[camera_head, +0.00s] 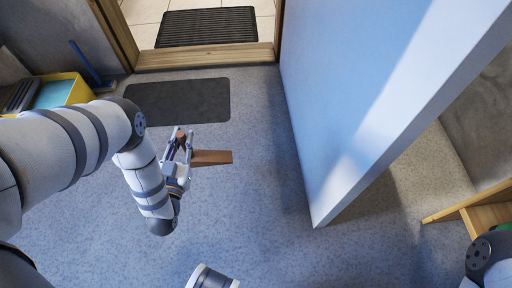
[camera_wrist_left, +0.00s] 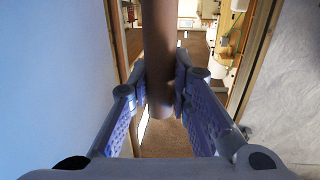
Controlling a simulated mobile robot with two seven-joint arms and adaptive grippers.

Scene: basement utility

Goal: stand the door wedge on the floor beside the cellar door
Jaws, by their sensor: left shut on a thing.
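The brown door wedge (camera_head: 213,157) shows to the right of my left gripper (camera_head: 180,140) in the head view, its flat tapering part pointing right. My left gripper is shut on it. In the left wrist view a rounded brown part of the wedge (camera_wrist_left: 158,60) runs between the two fingers. I cannot tell whether the wedge touches the floor. The cellar door (camera_head: 345,90) is a pale blue panel, standing open to the right of the wedge and apart from it. My right gripper is not in view.
A dark mat (camera_head: 180,100) lies before the wooden threshold (camera_head: 205,56), and another dark mat (camera_head: 207,27) lies beyond it. A yellow crate (camera_head: 78,91) stands at the left. A wooden bench (camera_head: 470,212) is at the right. The grey floor (camera_head: 255,205) between gripper and door is clear.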

